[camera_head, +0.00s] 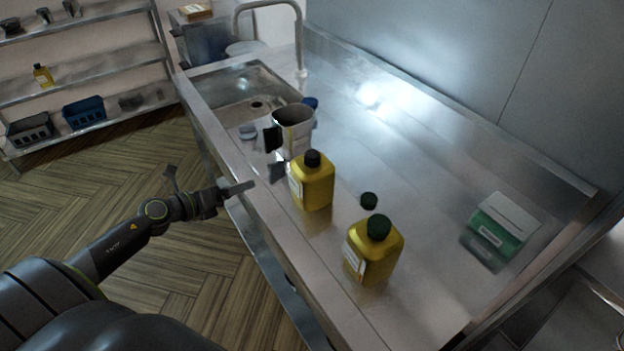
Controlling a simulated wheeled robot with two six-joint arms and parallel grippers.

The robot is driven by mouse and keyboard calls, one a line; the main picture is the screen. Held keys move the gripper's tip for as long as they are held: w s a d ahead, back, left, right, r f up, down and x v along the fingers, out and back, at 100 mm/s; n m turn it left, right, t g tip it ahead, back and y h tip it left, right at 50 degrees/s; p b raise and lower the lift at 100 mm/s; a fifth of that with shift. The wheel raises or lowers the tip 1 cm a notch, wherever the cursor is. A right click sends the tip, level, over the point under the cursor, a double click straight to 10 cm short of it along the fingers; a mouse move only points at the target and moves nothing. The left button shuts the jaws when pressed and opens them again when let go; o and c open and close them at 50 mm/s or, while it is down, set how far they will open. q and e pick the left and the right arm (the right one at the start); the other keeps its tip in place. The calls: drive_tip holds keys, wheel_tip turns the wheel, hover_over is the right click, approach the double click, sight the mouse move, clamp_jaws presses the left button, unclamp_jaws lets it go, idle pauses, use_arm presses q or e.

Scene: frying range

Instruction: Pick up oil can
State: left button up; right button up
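Two yellow cans with pale labels stand upright on the steel counter. One yellow can with a dark cap (313,184) is nearer the sink, and one yellow can with a green cap (373,253) is nearer the front. I cannot tell which one is the oil can. My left gripper (238,188) is at the counter's left edge, left of the dark-capped can and apart from it. It is seen edge-on, so its opening is unclear. My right gripper is out of view.
A grey pitcher (293,131) stands behind the dark-capped can, with dark flat parts beside it. A sink (247,92) and shelves (85,90) lie farther back.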

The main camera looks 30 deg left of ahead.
sight(295, 174)
use_arm(q)
drive_tip(key=s+d+r+m+g+h, duration=0.1)
drive_tip(key=d+r+m+g+h, duration=0.2)
drive_tip(key=d+r+m, duration=0.7)
drive_tip(key=shift+m, duration=0.4)
drive_tip(key=w+d+f+p, duration=0.1)
drive_tip(key=w, duration=0.1)
drive_tip(key=w+d+f+p, duration=0.1)
drive_tip(key=w+f, duration=0.1)
drive_tip(key=w, duration=0.1)
drive_tip(key=w+d+f+p, duration=0.1)
drive_tip(key=w+f, duration=0.1)
drive_tip(key=w, duration=0.1)
drive_tip(key=shift+w+d, duration=0.1)
drive_tip(key=shift+w, duration=0.15)
drive_tip(key=shift+w+d+f, duration=0.2)
drive_tip(key=shift+w+f, duration=0.1)
drive_tip(key=shift+w, duration=0.05)
drive_tip(key=p+x, duration=0.2)
drive_tip(key=x, duration=0.2)
drive_tip(key=shift+w+f, duration=0.1)
drive_tip(key=shift+f, duration=0.05)
drive_tip(key=shift+w+d+f+y, duration=0.25)
drive_tip(key=shift+w+y, duration=0.05)
drive_tip(key=shift+w, duration=0.05)
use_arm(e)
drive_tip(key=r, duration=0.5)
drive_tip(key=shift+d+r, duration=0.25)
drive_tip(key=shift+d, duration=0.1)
